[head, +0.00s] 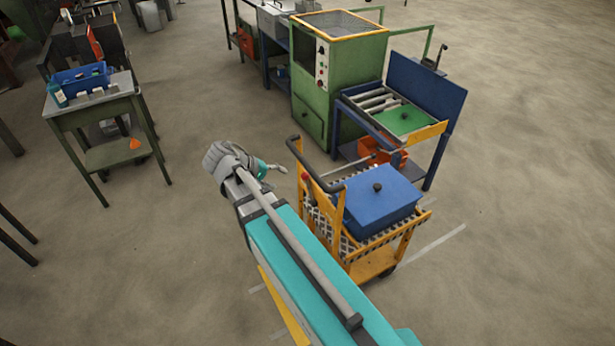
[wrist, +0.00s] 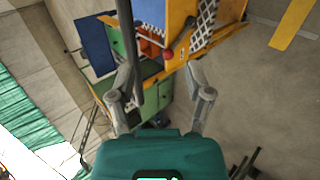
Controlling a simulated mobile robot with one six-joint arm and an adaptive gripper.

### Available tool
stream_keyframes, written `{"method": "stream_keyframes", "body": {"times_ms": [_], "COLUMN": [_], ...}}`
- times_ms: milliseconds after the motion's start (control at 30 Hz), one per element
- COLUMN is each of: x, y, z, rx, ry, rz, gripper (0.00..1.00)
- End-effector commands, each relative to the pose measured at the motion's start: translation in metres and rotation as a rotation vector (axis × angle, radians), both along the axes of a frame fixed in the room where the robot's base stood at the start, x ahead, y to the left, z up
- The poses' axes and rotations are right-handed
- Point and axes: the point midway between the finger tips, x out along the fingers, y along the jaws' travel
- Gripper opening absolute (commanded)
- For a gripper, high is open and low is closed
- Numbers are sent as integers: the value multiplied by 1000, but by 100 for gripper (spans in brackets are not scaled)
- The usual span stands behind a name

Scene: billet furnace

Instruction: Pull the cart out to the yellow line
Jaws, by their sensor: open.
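The orange cart (head: 375,262) stands on the floor right of my forearm, with a blue lidded box (head: 382,200) on it. Its dark handle bar (head: 313,168) is on the near left side. My gripper (head: 277,169) is open, just left of the handle. In the wrist view, my open gripper (wrist: 157,68) has the dark handle bar (wrist: 128,45) close to its left fingertip; I cannot tell if they touch. A red knob (wrist: 168,54) shows between the fingers on the cart (wrist: 182,28). A yellow line (wrist: 292,25) lies on the floor; it also shows beside my arm (head: 283,303).
A green machine (head: 340,75) and a blue roller table (head: 408,115) stand behind the cart. A small table (head: 95,108) with a blue bin (head: 82,78) is at the left. The floor to the right and between the small table and cart is open.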

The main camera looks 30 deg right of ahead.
Motion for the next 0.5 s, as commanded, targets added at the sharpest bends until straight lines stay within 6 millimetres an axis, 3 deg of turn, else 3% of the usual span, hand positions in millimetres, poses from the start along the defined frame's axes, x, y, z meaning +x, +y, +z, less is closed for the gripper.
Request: {"method": "stream_keyframes", "body": {"times_ms": [33, 100, 500], "x": [8, 14, 47], "y": [0, -1, 5], "z": [-14, -18, -26], "rx": [-44, -110, -448], "ry": [-3, -9, -54], "rz": [4, 7, 13], "gripper": [65, 65, 65]}}
